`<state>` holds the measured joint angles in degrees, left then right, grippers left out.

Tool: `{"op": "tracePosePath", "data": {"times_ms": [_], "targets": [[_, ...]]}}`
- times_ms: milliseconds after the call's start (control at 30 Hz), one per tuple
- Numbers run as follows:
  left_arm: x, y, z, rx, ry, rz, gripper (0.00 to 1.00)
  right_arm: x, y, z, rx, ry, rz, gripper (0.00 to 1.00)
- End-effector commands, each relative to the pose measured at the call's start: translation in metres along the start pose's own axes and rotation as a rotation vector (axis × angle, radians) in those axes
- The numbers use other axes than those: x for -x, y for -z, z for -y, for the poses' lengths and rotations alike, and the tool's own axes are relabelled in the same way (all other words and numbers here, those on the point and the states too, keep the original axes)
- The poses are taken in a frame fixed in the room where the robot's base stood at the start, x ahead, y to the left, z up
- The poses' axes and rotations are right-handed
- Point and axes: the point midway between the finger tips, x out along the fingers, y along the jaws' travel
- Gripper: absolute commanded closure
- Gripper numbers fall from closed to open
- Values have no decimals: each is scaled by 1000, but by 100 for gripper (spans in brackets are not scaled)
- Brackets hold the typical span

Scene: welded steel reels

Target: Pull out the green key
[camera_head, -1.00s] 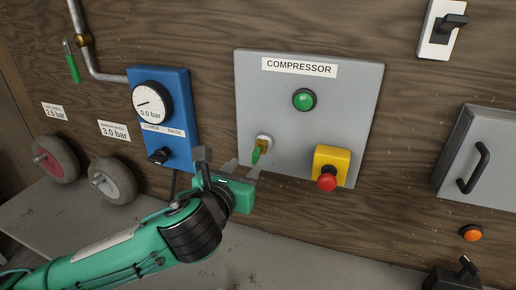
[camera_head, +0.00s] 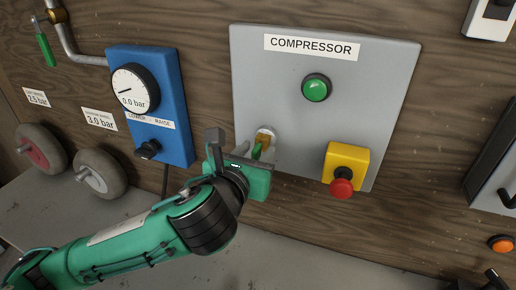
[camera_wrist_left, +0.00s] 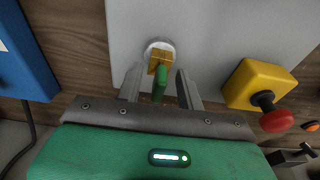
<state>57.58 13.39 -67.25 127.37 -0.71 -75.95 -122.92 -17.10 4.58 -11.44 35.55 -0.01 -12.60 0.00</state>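The green key (camera_head: 257,151) sits in a round lock on the grey compressor panel (camera_head: 300,130), at its lower left. In the left wrist view the green key (camera_wrist_left: 159,84) shows with a brass-coloured part behind it at the lock. My left gripper (camera_head: 254,155) is at the key. Its two fingers (camera_wrist_left: 160,88) stand apart, one on each side of the key, with a gap visible to the left of it. Contact with the right finger is hard to tell. My right gripper is not in view.
A yellow box with a red button (camera_head: 342,188) is just right of the key. A green button (camera_head: 316,88) is above. An orange button (camera_head: 501,244) is at the right.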

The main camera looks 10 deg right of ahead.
Motion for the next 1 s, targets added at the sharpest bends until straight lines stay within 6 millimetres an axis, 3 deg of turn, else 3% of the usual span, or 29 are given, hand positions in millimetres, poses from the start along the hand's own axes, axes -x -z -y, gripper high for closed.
{"op": "tracePosePath", "data": {"times_ms": [133, 333, 1000], "targets": [[0, 0, 0, 0, 0, 0, 62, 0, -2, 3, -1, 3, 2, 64], [0, 0, 0, 0, 0, 0, 100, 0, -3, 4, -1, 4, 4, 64], [5, 1, 0, 0, 1, 0, 100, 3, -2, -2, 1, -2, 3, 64]]}}
